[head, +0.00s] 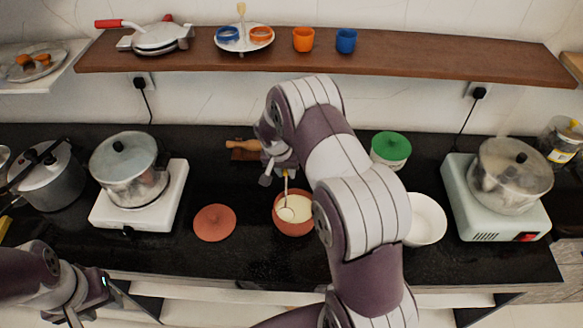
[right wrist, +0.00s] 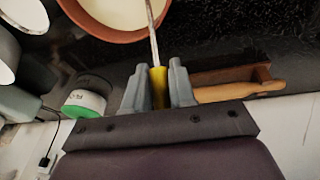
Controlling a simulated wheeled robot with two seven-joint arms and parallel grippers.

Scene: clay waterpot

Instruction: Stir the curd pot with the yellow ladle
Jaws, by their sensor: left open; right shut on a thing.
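The curd pot (head: 279,225) is a terracotta bowl of pale curd on the black counter. Its rim and curd also show at the top of the right wrist view (right wrist: 113,34). The yellow ladle (right wrist: 158,82) has its yellow handle between the fingers of my right gripper (right wrist: 159,88), which is shut on it. In the head view its rod runs down and the ladle's bowl (head: 287,213) lies in the curd, within the pot. My left gripper (head: 97,298) is open and empty at the lower left, away from the pot; its fingertips are hard to make out.
A terracotta lid (head: 214,222) lies left of the pot. A white bowl (head: 428,219) and a green-lidded tub (head: 391,149) stand right. A rolling pin (head: 240,146) lies behind. Hotplates with steel pots (head: 125,180) (head: 507,178) flank both sides. A wooden shelf (head: 390,55) hangs above.

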